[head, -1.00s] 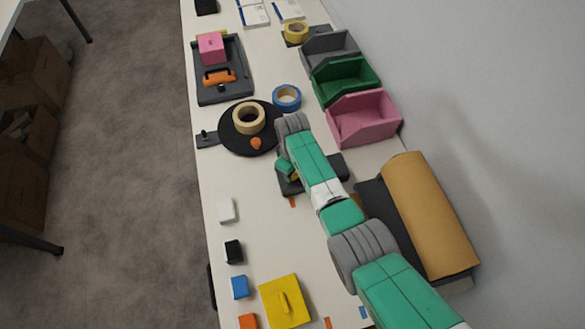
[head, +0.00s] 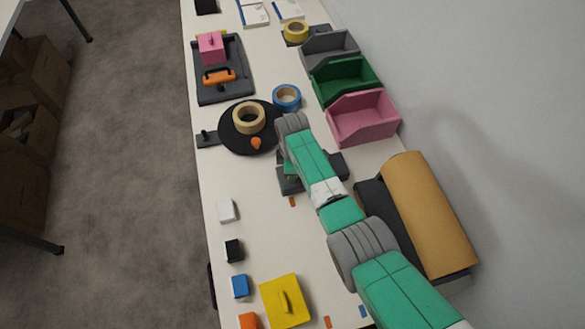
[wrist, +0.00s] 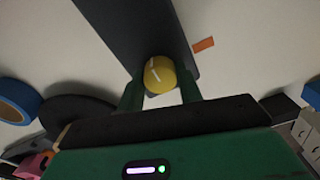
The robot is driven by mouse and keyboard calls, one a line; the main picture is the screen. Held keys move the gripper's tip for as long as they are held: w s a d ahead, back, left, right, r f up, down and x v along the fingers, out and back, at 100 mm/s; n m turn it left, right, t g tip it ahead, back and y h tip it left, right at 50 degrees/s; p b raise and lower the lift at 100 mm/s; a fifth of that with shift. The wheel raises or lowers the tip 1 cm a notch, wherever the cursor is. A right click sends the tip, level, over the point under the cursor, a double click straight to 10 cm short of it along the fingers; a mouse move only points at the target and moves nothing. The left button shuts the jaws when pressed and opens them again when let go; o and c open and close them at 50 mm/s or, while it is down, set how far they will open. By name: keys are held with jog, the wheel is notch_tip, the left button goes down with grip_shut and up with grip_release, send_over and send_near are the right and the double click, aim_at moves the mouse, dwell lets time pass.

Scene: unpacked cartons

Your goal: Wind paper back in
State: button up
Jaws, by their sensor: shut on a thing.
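A brown paper roll (head: 430,215) lies on a dark base (head: 373,200) at the right side of the bench, by the wall. A round yellow knob (wrist: 160,74) with a white line on its face sits between my gripper's fingers (wrist: 159,92) in the wrist view, and they are shut on it. The knob is at the end of a dark grey block (wrist: 135,30). In the head view this dark block (head: 338,165) is partly covered by my arm, and my gripper (head: 290,174) is mostly hidden.
A black turntable (head: 233,136) with a tape roll (head: 248,118) stands beyond my gripper. A blue tape roll (head: 286,97) and a pink bin (head: 363,119) are nearby. A yellow lidded block (head: 286,301) and small blocks line the near left.

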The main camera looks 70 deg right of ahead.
dwell(0.4)
jog(key=o, duration=1)
notch_tip(320, 180, up, 8)
jog(key=shift+f+p, duration=0.1)
jog(key=shift+p, duration=1.05)
